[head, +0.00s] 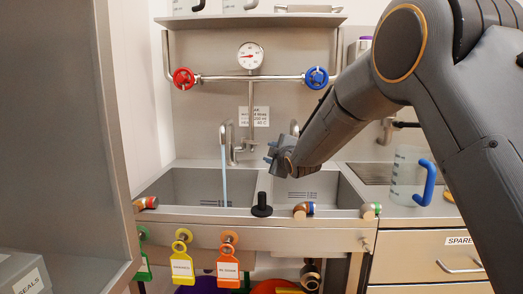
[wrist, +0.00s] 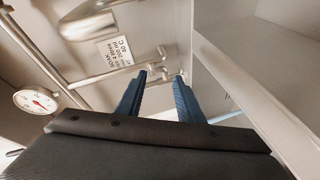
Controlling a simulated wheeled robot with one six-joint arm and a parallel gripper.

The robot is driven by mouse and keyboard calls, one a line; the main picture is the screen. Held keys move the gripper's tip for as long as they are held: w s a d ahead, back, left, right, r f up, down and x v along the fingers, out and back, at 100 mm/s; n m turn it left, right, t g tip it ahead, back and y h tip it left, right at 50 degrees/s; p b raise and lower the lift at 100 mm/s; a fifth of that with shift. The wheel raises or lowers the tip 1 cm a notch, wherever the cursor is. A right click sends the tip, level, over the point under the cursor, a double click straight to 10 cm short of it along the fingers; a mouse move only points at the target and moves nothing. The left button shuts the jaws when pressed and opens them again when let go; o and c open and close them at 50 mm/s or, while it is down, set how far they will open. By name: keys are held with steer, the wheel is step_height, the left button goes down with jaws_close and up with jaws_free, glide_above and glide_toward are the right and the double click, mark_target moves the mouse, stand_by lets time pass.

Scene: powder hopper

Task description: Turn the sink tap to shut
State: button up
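The metal sink tap (head: 232,150) stands at the back of the double sink, and a thin pale-blue stream of water (head: 224,185) falls from its left spout into the left basin. A second curved spout (head: 295,127) shows behind my gripper. My gripper (head: 269,152) is in front of the sink's back, just right of the tap's middle, apart from it as far as I can tell. In the wrist view my gripper (wrist: 161,75) has its two blue fingers spread with nothing between them. Part of the tap's metalwork shows beyond the fingers; its handle is hard to make out.
A red valve wheel (head: 183,79) and a blue valve wheel (head: 317,78) sit on the wall pipe, with a gauge (head: 250,56) above. A black plug (head: 262,206) stands at the sink's front. A jug (head: 409,175) is at right. A grey panel (head: 60,130) bounds the left.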

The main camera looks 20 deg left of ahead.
mark_target(256, 145)
steer(key=shift+w+a+n+t+y, duration=0.25)
steer(key=shift+w+a+n, duration=0.55)
steer(key=shift+w+a, duration=0.8)
steer(key=shift+w+a+n+t+y, duration=0.15)
steer(key=shift+w+a+n+y, duration=0.2)
steer(key=shift+w+a+n, duration=0.85)
steer(key=shift+w+a+n+t+y, duration=0.2)
steer(key=shift+w+a+n+y, duration=0.15)
steer(key=shift+w+a, duration=1.6)
steer(key=shift+w+d, duration=0.25)
steer(key=shift+f, duration=0.1)
jaws_close()
